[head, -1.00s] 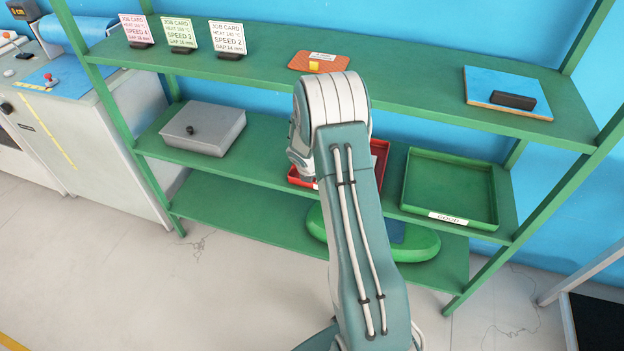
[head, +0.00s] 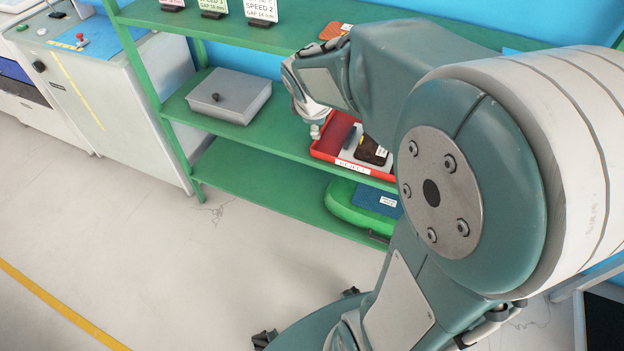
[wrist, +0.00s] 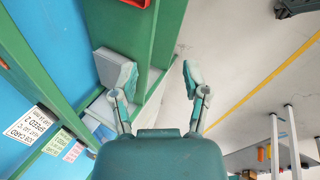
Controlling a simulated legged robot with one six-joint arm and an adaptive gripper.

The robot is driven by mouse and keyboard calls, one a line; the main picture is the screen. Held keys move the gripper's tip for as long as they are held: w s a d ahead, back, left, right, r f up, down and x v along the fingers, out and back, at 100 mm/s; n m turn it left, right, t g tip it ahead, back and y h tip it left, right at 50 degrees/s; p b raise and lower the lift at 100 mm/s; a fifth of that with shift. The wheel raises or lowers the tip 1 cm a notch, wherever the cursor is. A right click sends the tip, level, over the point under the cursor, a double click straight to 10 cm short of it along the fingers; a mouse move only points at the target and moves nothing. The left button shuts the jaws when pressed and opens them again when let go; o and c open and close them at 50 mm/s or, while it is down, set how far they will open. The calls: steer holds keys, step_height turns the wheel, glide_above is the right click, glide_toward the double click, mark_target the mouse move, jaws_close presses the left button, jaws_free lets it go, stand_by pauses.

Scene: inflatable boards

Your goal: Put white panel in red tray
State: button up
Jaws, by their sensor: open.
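The red tray (head: 328,153) sits on the middle shelf, with a label reading REJECT on its front. In it lies a pale white-grey panel (head: 350,153) with a dark handle-like bar, beside a dark brown piece (head: 372,150). My arm hides the tray's right part. My gripper (head: 316,128) is at the tray's left end in the head view; its fingers are small there. In the wrist view my gripper (wrist: 160,75) is open with nothing between its fingers. A corner of the red tray (wrist: 137,2) shows at that view's top edge.
A grey lidded box (head: 228,97) stands left on the middle shelf. A green cushion-like board (head: 345,205) with a blue patch lies on the lower shelf. Job cards (head: 262,10) stand on the top shelf. The floor in front is clear.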

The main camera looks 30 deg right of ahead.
steer(key=s+a+r+m+y, duration=0.1)
steer(key=s+a+r+m, duration=0.2)
steer(key=s, duration=0.6)
steer(key=s+a+r+m+t+y, duration=0.1)
steer(key=s+a+r+m+y, duration=0.1)
steer(key=s+a+m, duration=0.5)
steer(key=shift+s+r+m, duration=0.4)
steer(key=shift+s+r, duration=0.25)
steer(key=shift+s, duration=0.4)
steer(key=shift+a, duration=0.2)
